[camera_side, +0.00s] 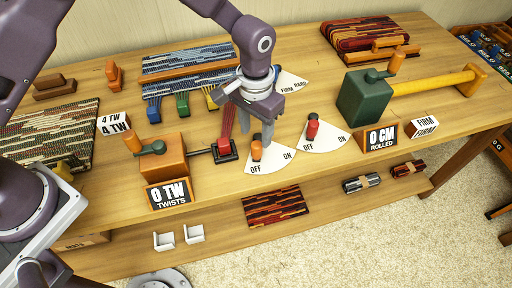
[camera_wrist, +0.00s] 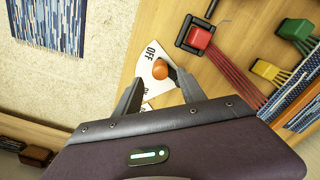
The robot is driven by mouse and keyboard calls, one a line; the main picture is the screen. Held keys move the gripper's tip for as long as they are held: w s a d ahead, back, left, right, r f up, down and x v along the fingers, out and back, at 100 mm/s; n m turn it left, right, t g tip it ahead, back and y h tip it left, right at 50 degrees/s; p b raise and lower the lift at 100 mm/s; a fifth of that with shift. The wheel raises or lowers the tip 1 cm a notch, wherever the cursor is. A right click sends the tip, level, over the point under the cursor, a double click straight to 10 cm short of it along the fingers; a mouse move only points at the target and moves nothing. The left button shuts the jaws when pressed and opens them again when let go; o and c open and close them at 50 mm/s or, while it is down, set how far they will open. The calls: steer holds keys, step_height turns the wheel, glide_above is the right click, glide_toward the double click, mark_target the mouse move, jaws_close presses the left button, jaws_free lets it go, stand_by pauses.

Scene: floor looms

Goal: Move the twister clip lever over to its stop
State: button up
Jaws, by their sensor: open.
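An orange-knobbed lever (camera_side: 256,151) stands on a white OFF/ON dial (camera_side: 277,167) next to the orange twister (camera_side: 171,157). The lever sits near the OFF marking. The red clip (camera_side: 225,151) is on the end of the twister's rod, with red strands running from it. My gripper (camera_side: 263,137) points down over the lever with its fingers apart. In the wrist view the orange knob (camera_wrist: 160,70) shows between the open fingertips (camera_wrist: 158,79), with OFF printed beside it. I cannot tell whether a finger touches the knob. The ON side is partly hidden there.
A red lever (camera_side: 312,128) on a second OFF/ON dial stands close on the right. A green crank box (camera_side: 365,97) is beyond it. Yarn clips and strands lie behind my gripper. The table's front edge is near.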

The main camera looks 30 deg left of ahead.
mark_target(256, 145)
step_height(256, 145, down, 7)
steer(key=shift+f, duration=0.2)
jaws_close()
stand_by(1.4)
